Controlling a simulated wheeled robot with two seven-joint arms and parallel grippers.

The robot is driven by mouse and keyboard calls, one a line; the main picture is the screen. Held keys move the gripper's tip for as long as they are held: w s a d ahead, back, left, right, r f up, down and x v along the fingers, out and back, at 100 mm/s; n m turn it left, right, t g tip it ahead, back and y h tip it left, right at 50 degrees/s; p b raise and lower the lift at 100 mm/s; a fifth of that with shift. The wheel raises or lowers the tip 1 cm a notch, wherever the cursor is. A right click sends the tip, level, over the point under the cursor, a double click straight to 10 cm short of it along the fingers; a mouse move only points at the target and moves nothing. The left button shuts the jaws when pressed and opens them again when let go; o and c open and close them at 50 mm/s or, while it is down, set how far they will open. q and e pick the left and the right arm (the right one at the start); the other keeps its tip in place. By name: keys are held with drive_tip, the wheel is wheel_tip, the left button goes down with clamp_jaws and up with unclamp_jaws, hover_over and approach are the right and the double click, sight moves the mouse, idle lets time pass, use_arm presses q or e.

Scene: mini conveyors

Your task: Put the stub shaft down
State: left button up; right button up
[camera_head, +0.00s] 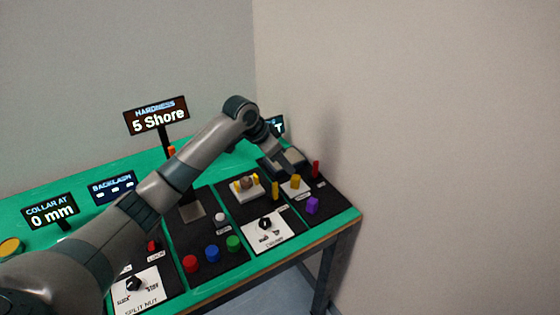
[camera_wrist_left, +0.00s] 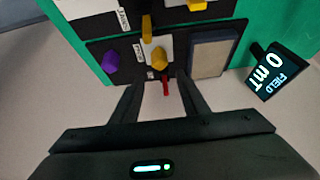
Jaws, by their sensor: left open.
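No label in view names the stub shaft, so I cannot tell which piece it is. A slim red peg (camera_head: 316,169) stands at the right end of the bench; in the left wrist view the red peg (camera_wrist_left: 166,87) shows between my fingers. A short yellow piece (camera_head: 295,182) and a purple block (camera_head: 312,205) are close by; the wrist view also shows the yellow piece (camera_wrist_left: 158,58) and the purple block (camera_wrist_left: 111,61). My left gripper (camera_head: 284,162) is over the back of this black panel. Its fingers (camera_wrist_left: 160,82) are apart, with nothing visibly clamped. My right gripper is out of view.
The green bench (camera_head: 350,216) ends just right of the panel, near a wall. A white dial plate (camera_head: 272,236), red, blue and green buttons (camera_head: 212,254) and a hardness sign (camera_head: 158,117) stand to the left. A field sign (camera_wrist_left: 276,72) is beside the gripper.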

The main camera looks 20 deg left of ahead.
use_arm(q)
drive_tip(key=shift+v, duration=1)
drive_tip(key=shift+f, duration=0.1)
